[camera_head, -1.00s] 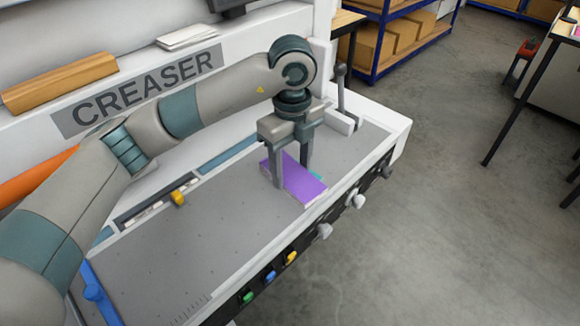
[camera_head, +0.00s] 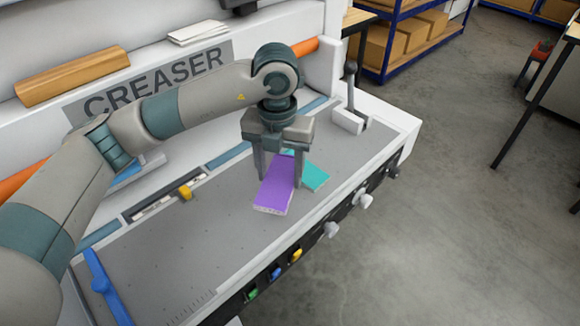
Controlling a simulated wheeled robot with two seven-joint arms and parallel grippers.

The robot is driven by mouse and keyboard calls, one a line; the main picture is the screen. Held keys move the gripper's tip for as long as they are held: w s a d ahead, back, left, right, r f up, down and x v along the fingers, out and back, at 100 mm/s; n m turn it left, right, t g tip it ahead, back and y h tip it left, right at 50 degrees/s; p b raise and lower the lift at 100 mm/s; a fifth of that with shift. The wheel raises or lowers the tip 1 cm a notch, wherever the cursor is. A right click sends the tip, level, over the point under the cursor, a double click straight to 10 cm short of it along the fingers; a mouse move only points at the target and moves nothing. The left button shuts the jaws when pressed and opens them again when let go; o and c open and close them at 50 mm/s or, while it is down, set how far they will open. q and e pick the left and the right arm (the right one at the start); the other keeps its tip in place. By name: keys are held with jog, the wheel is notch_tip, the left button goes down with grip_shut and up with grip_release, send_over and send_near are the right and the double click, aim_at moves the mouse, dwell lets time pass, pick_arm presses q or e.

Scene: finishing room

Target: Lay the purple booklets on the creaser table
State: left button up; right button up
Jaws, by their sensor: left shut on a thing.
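A purple booklet (camera_head: 273,187) is between the fingers of my left gripper (camera_head: 281,181), low over the grey creaser table (camera_head: 190,250). The gripper points down and is shut on it. I cannot tell whether the booklet touches the table. A teal booklet (camera_head: 316,177) lies on the table just right of and partly behind the purple one; the gripper's right finger covers part of it. My right gripper is not in view.
A blue guide (camera_head: 100,285) stands at the table's left end and a yellow knob (camera_head: 185,192) on its rear slot. A lever (camera_head: 349,90) rises at the right end. Knobs and coloured buttons line the front edge. The table's left and middle are clear.

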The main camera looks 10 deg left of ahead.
aim_at(263, 185)
pick_arm(q)
jog(key=m, duration=0.1)
jog(key=a+m, duration=0.1)
jog(key=m, duration=0.1)
jog(key=shift+s+a+f+m, duration=0.2)
jog(key=shift+s+f+m, duration=0.05)
jog(key=shift+s+m, duration=0.1)
jog(key=m, duration=0.1)
jog(key=a+m, duration=0.1)
jog(key=m, duration=0.1)
jog(key=s+a+m, duration=0.1)
jog(key=m, duration=0.1)
jog(key=shift+f, duration=0.2)
jog(key=s+a+f+m, duration=0.1)
jog(key=s+a+m, duration=0.2)
jog(key=m, duration=1)
jog(key=s+a+f+m, duration=0.1)
jog(key=s+a+m, duration=0.3)
jog(key=m, duration=0.8)
jog(key=shift+s+a+m, duration=0.2)
jog(key=shift+a+m, duration=0.15)
jog(key=shift+a, duration=0.1)
